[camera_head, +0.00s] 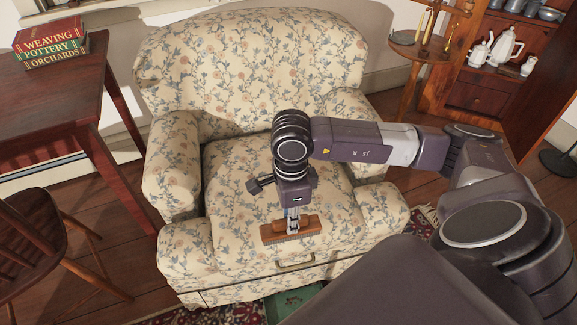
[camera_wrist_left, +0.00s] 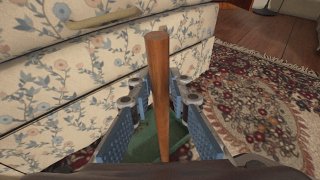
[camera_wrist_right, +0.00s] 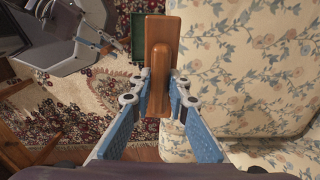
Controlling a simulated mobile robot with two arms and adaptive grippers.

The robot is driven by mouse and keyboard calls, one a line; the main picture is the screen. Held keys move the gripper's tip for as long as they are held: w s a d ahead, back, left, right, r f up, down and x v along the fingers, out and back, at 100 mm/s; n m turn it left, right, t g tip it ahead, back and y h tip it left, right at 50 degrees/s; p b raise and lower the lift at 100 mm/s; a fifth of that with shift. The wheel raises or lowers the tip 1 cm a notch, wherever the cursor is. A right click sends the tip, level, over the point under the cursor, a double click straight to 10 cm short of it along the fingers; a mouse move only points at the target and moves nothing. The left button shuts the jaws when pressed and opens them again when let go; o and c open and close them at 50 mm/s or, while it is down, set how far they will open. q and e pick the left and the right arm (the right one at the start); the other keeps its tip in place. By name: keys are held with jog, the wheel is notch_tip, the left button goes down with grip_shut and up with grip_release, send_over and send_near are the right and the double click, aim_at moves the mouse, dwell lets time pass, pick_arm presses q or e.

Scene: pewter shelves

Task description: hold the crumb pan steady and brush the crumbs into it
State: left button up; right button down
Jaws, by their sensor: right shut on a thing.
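My right gripper (camera_head: 292,212) is shut on the wooden brush (camera_head: 291,230), above the front of the armchair's seat. The brush also shows between the right fingers in the right wrist view (camera_wrist_right: 158,65). The green crumb pan (camera_head: 291,303) is low in front of the armchair, partly cut off by the head view's lower edge and my arm. In the left wrist view, a wooden handle (camera_wrist_left: 159,85) stands between the fingers of my left gripper (camera_wrist_left: 158,80), with the green pan below. Whether these fingers press on it is unclear. I cannot make out crumbs.
The floral armchair (camera_head: 235,70) fills the middle, with a drawer-like handle (camera_head: 296,263) on its front. A red table (camera_head: 60,95) with books (camera_head: 52,45) and a wooden chair (camera_head: 30,240) stand left. A side table (camera_head: 415,45) stands at the right. A patterned rug (camera_wrist_right: 65,125) covers the floor.

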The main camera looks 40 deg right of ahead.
pick_arm(q)
jog(key=o, duration=0.4)
jog(key=shift+c, duration=0.2)
jog(key=v, duration=1.2)
jog(key=shift+w+r, duration=0.1)
